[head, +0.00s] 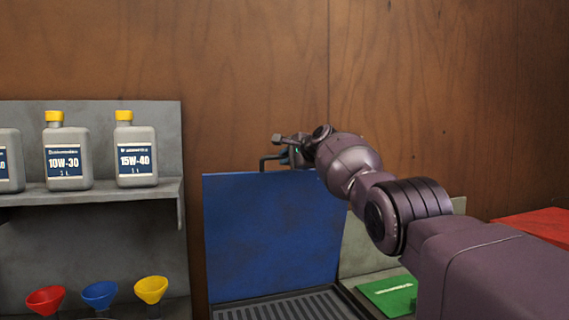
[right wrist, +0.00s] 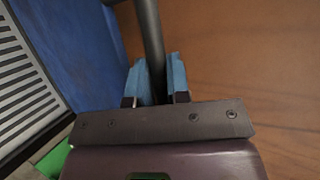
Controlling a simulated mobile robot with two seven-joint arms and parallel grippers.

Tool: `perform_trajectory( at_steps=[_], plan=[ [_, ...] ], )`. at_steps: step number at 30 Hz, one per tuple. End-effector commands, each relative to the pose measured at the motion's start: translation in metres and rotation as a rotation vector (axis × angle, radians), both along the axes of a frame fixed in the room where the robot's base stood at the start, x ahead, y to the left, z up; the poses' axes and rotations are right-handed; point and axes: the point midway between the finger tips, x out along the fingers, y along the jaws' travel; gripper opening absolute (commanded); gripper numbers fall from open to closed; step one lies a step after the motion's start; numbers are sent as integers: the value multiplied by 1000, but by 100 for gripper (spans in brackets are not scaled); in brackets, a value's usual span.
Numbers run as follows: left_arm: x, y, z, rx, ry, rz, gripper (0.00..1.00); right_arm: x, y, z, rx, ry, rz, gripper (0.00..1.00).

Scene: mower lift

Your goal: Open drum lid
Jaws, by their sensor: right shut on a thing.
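The blue lid (head: 270,235) stands upright against the wooden wall, at the back of a dark slatted grate. It also shows at the left of the right wrist view (right wrist: 75,45). A dark bar handle (head: 263,161) sticks up at its top edge. My right gripper (head: 287,150) is at this handle, above the lid's top right. In the right wrist view its light blue finger pads (right wrist: 157,80) are shut on the handle's dark bar (right wrist: 149,30). The arm hides the lid's top right corner. My left gripper is not in view.
The slatted grate (head: 285,308) lies below the lid. At the left, a grey shelf (head: 110,192) holds oil bottles (head: 137,150), with red, blue and yellow funnels (head: 151,290) below. A green thing (head: 388,294) and a red one (head: 538,221) are at the right.

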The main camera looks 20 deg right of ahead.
Motion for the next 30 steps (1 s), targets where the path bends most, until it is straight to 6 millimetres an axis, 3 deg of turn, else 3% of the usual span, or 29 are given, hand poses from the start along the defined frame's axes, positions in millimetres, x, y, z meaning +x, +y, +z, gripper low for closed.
perform_trajectory(
  at_steps=[7,16,17,21,30],
  plan=[
    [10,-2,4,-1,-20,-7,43,0,-1,-3,-7,11,1,0],
    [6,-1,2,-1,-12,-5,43,0,-1,-2,-7,10,1,0],
    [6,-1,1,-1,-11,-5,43,0,-1,-2,-7,10,1,18],
    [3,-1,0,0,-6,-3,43,0,-1,-2,-5,10,0,40],
    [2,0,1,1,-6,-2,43,0,-1,1,-2,7,1,41]
  ],
)
